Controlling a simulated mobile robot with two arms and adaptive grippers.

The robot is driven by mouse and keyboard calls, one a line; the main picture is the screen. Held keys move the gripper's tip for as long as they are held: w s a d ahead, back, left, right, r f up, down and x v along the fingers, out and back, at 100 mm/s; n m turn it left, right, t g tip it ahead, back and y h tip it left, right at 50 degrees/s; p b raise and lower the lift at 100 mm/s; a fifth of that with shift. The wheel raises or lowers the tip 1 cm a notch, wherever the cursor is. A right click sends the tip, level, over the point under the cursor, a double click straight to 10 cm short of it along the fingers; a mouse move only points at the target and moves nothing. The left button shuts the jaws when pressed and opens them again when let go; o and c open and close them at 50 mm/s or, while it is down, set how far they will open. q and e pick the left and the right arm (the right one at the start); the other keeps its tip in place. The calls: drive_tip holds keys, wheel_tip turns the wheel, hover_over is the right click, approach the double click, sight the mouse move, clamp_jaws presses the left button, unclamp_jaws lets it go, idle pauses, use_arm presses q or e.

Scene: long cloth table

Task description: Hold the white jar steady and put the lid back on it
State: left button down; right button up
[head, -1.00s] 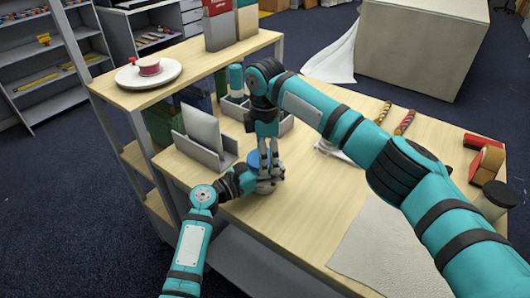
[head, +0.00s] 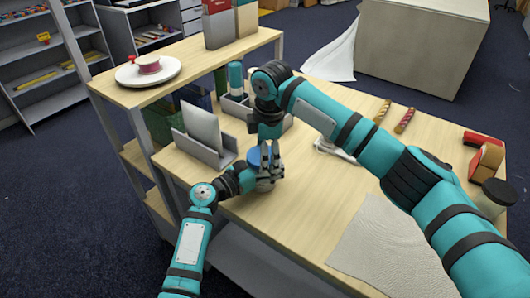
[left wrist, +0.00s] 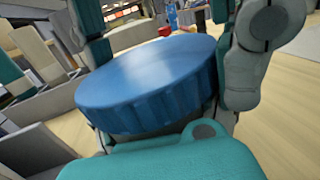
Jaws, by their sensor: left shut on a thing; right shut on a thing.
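The blue lid (head: 254,157) sits at the front left part of the table, low between the two grippers. It fills the middle of the left wrist view (left wrist: 150,85), lying nearly flat. My right gripper (head: 270,163) points down from above and is shut on the lid, with fingers at its sides. My left gripper (head: 262,181) comes in low from the left, just under the lid, and is shut on the white jar. The jar is almost wholly hidden by the lid and fingers, so I cannot tell whether the lid touches its rim.
A grey holder with a white panel (head: 201,127) stands close on the left. A grey divided tray (head: 236,104) is just behind. A raised shelf with a plate (head: 148,72) borders the left. A grey cloth (head: 390,245) lies front right; bare wood lies between.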

drive_tip(key=shift+d+f+t, duration=0.15)
drive_tip(key=shift+f+t, duration=0.15)
drive_tip(key=shift+f, duration=0.05)
idle(0.3)
drive_tip(key=shift+o, duration=0.9)
drive_tip(key=shift+f, duration=0.4)
drive_tip(key=shift+w+f, duration=0.1)
drive_tip(key=shift+f, duration=0.25)
idle(0.4)
drive_tip(key=shift+r+t+y, duration=0.15)
drive_tip(key=shift+t+y, duration=0.45)
drive_tip(key=shift+c, duration=0.3)
drive_tip(key=shift+r+t, duration=0.15)
drive_tip(key=shift+t, duration=0.15)
drive_tip(key=shift+c, duration=0.3)
drive_tip(key=shift+r+t+y, duration=0.1)
drive_tip(key=shift+t+y, duration=0.4)
drive_tip(key=shift+y, duration=0.2)
drive_tip(key=shift+c, duration=0.6)
